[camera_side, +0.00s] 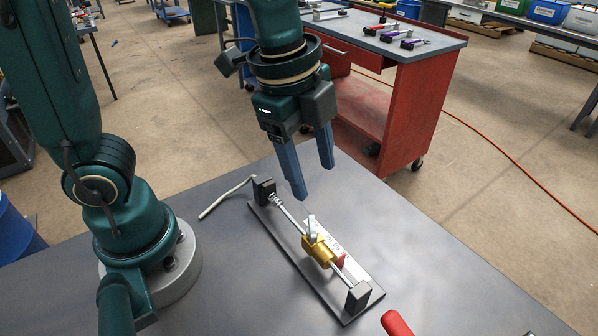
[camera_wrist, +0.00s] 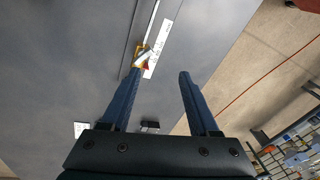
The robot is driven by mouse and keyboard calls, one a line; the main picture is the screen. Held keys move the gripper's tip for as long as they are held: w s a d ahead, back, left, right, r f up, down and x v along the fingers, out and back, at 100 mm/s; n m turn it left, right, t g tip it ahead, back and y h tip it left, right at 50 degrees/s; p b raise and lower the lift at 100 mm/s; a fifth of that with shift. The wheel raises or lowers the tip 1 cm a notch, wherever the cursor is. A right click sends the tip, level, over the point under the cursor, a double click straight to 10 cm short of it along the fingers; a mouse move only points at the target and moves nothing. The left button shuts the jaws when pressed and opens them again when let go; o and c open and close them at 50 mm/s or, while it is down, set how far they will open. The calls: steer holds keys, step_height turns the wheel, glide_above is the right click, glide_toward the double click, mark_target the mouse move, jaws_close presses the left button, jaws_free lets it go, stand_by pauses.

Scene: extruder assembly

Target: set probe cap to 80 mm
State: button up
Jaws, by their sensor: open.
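A gold block (camera_side: 320,252) with an upright silver lever (camera_side: 311,228) sits on a silver rod (camera_side: 340,274), which runs between two dark end posts on a grey base plate (camera_side: 300,258). I take this gold slider to be the probe cap. A white printed scale (camera_side: 357,270) with a red mark (camera_side: 341,261) lies along the rod. My gripper (camera_side: 314,181) is open and empty, above the fixture and apart from it. In the wrist view, the gold block (camera_wrist: 138,56) appears near the left fingertip of my gripper (camera_wrist: 158,73); the scale (camera_wrist: 161,44) runs beside it.
A red rounded object (camera_side: 396,323) shows at the lower edge. A red tool cart (camera_side: 385,100) stands beyond the table.

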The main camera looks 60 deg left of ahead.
mark_target(325, 252)
steer(key=d+f+m+g, duration=0.1)
steer(key=d+f, duration=0.1)
steer(key=d+f+m+g, duration=0.1)
steer(key=d+f+m, duration=0.1)
steer(key=f, duration=0.1)
steer(key=shift+s+d+f+y, duration=0.1)
steer(key=shift+d+f+y, duration=0.05)
steer(key=shift+d+y, duration=0.15)
steer(key=shift+s+d+f, duration=0.1)
steer(key=shift+s+f, duration=0.15)
steer(key=shift+f, duration=2.55)
jaws_close()
